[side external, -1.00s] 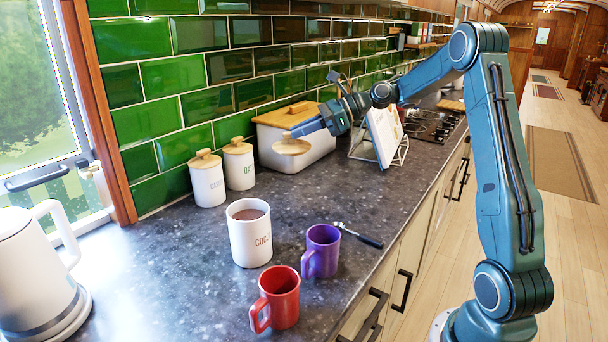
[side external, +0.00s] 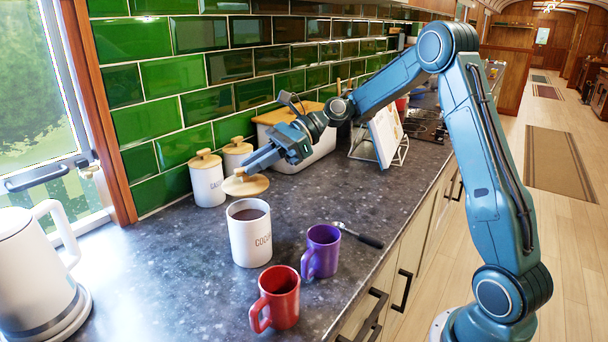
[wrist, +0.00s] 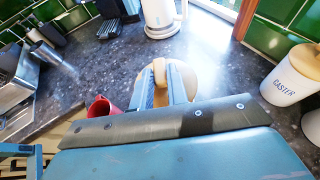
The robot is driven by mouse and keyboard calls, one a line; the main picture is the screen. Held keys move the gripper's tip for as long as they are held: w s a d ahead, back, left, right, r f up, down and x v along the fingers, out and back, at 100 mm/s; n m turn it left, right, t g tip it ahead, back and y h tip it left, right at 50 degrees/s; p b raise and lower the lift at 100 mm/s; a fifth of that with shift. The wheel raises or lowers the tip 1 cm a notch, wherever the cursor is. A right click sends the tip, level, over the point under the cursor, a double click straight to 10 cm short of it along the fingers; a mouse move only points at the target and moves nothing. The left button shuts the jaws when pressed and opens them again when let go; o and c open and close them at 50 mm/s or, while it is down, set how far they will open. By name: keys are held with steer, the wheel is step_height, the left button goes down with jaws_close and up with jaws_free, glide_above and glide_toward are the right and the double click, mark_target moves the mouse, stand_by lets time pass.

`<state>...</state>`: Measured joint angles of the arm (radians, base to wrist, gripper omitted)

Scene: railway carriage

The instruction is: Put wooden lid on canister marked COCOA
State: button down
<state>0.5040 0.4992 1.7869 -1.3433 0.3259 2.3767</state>
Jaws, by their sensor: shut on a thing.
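The wooden lid (side external: 246,186) is a pale round disc with a knob, held above the counter just behind the COCOA canister and up from it. My gripper (side external: 245,174) is shut on the lid's knob; the wrist view shows the knob (wrist: 159,72) between the two fingers. The COCOA canister (side external: 251,243) is white, upright and open, with brown contents visible at its top. The lid is apart from the canister's rim. I cannot make out the canister in the wrist view, where the lid and gripper block that area.
A purple mug (side external: 321,252) and a red mug (side external: 278,300) stand right and front of the canister. Two lidded canisters, one (side external: 207,182) left and one (side external: 237,152) behind the lid, stand by the tiles. A kettle (side external: 35,260) is at left, a spoon (side external: 360,236) at right.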

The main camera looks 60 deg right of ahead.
mark_target(265, 178)
steer(key=shift+f, duration=0.15)
stand_by(0.3)
steer(key=shift+f, duration=2.1)
steer(key=shift+f, duration=0.7)
steer(key=c, duration=1.3)
jaws_free()
steer(key=shift+d, duration=0.15)
steer(key=v, duration=0.7)
steer(key=shift+r, duration=0.15)
